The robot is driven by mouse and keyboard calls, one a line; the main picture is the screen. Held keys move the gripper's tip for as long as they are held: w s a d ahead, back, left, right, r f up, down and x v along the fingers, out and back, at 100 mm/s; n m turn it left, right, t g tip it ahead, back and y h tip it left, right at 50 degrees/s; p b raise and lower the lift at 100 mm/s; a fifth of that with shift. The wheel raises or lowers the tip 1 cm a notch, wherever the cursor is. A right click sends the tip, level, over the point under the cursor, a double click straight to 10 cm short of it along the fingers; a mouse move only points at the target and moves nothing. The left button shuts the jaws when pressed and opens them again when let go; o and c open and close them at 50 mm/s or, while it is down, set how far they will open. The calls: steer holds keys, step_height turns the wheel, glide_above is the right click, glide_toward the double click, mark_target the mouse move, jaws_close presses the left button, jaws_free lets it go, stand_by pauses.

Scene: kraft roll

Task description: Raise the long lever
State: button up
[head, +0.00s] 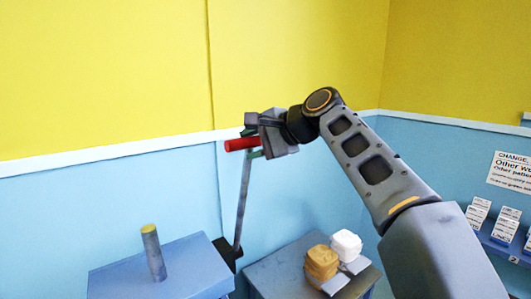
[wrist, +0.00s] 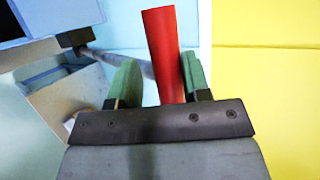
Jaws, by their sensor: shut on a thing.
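The long lever (head: 243,203) is a grey rod with a red grip (head: 241,144) at its top. It stands nearly upright, leaning slightly right, from a dark base (head: 226,249) between two blue-grey stands. My gripper (head: 252,145) is shut on the red grip at the lever's top. In the wrist view the red grip (wrist: 163,50) lies between the green fingers, and the grey rod (wrist: 125,60) runs off behind the left finger.
A blue-grey stand (head: 115,281) at the left carries a short grey post with a yellow top (head: 150,250). The other stand (head: 275,270) holds a tan stack (head: 321,262) and a white lumpy item (head: 346,245). A wall shelf (head: 507,244) with small boxes is at the right.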

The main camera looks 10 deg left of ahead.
steer(key=shift+w+a+f, duration=0.4)
steer(key=shift+w, duration=0.05)
steer(key=shift+r, duration=0.5)
jaws_close()
steer(key=shift+r, duration=0.2)
steer(key=o, duration=0.9)
jaws_free()
steer(key=shift+w+a, duration=0.1)
steer(key=shift+c, duration=0.2)
steer(key=shift+o, duration=0.8)
steer(key=shift+w+a+f, duration=0.1)
steer(key=shift+w, duration=0.05)
steer(key=shift+f, duration=0.1)
steer(key=shift+g, duration=0.3)
